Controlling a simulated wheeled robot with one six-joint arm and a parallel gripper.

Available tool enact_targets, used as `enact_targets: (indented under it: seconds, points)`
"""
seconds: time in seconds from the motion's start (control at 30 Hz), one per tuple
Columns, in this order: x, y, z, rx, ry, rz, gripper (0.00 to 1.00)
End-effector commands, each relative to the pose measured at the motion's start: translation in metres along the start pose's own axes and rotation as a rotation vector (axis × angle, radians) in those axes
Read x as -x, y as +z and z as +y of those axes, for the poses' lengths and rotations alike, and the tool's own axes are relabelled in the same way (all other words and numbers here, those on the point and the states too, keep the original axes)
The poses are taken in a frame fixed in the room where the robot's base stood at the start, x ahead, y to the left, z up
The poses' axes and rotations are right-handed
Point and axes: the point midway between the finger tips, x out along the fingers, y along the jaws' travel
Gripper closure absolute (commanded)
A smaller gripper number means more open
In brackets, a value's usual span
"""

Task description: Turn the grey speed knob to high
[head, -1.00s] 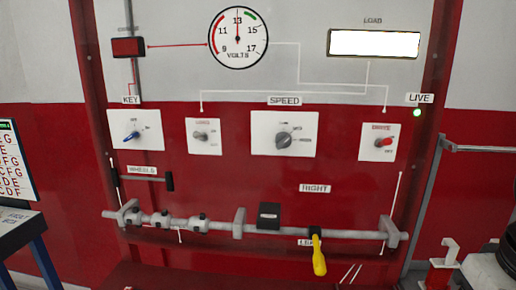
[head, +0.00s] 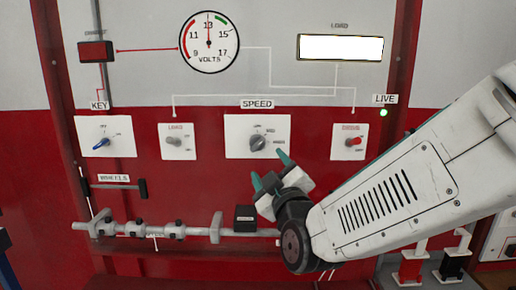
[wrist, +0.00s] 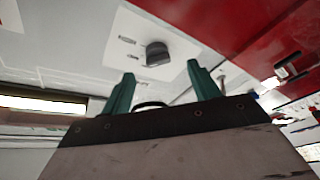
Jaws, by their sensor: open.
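The grey speed knob (head: 257,143) sits on a white plate (head: 238,148) under the SPEED label, in the middle of the red panel. In the wrist view the knob (wrist: 157,54) shows ahead, between and beyond the two green fingertips. My gripper (head: 270,169) is open and empty, just below and to the right of the knob in the head view, apart from it. In the wrist view my gripper's fingers (wrist: 161,82) are spread wide. The plate's small labels are hard to read, so the knob's exact setting is unclear.
A blue key switch (head: 103,143) and a grey switch (head: 175,141) are left of the knob. A red switch (head: 353,142) is to its right. A horizontal rod (head: 195,231) with a black block (head: 245,217) runs below. A voltmeter (head: 208,42) is above.

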Motion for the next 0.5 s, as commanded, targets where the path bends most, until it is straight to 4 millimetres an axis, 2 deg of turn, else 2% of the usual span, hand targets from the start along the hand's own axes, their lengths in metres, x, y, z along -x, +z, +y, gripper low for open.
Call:
enact_targets:
  seconds: [0.13,0.23,0.5]
  points:
    - [-0.001,-0.008,-0.001,0.038,0.053,0.040,0.39]
    - [-0.010,-0.010,0.000,0.043,0.064,0.046,0.39]
    - [-0.053,-0.011,0.003,0.042,0.063,0.045,0.39]
